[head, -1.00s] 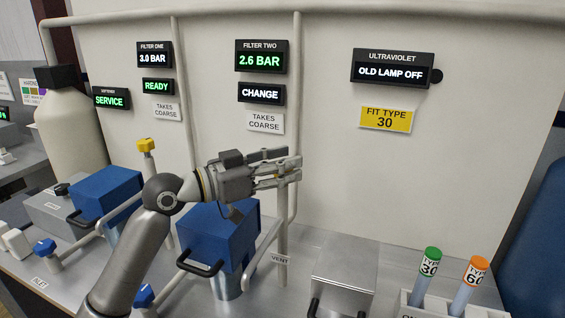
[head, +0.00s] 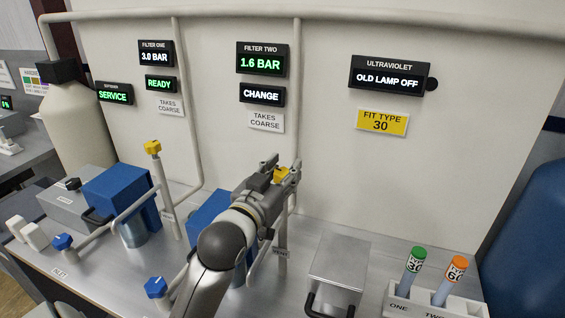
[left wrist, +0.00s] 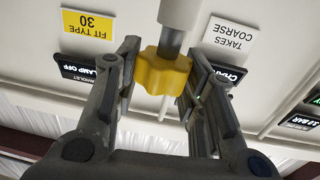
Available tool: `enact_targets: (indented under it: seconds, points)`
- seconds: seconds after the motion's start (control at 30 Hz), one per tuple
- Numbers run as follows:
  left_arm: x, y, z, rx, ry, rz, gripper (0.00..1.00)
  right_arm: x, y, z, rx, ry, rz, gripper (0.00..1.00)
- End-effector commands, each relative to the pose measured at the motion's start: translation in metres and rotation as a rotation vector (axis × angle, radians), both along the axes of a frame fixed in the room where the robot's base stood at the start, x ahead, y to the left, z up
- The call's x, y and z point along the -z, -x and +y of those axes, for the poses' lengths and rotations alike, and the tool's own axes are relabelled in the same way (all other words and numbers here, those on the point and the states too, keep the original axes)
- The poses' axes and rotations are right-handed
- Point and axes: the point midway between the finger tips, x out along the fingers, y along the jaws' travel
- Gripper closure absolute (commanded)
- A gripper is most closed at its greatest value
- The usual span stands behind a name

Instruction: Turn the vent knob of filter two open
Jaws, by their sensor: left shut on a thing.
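The yellow vent knob of filter two (head: 281,175) sits on top of a grey upright pipe with a VENT label (head: 281,251). My left gripper (head: 284,166) is shut on this knob, with a finger on each side. The left wrist view shows the lobed yellow knob (left wrist: 163,72) on its metal stem between the two fingers. The filter two display (head: 262,62) reads 1.6 BAR, and the sign below it (head: 262,95) reads CHANGE. The blue filter two housing (head: 208,213) is partly hidden behind my left arm. My right gripper is not in view.
Filter one's yellow knob (head: 152,147) stands on its own pipe to the left. Blue valve knobs (head: 156,287) are near the front. A metal box (head: 338,265) and a white lamp rack (head: 398,293) with two tubes stand to the right.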

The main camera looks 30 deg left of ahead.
Motion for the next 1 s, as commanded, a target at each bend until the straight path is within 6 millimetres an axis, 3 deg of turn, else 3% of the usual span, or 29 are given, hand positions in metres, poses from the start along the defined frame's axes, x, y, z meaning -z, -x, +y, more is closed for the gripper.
enact_targets:
  seconds: [0.5, 1.0]
  points:
    - [0.0016, -0.0007, -0.0006, -0.244, 0.002, 0.004, 0.87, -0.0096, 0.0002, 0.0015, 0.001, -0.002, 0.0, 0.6]
    - [0.0024, -0.0007, 0.0003, -0.286, -0.003, 0.005, 0.86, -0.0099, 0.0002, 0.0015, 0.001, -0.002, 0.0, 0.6]
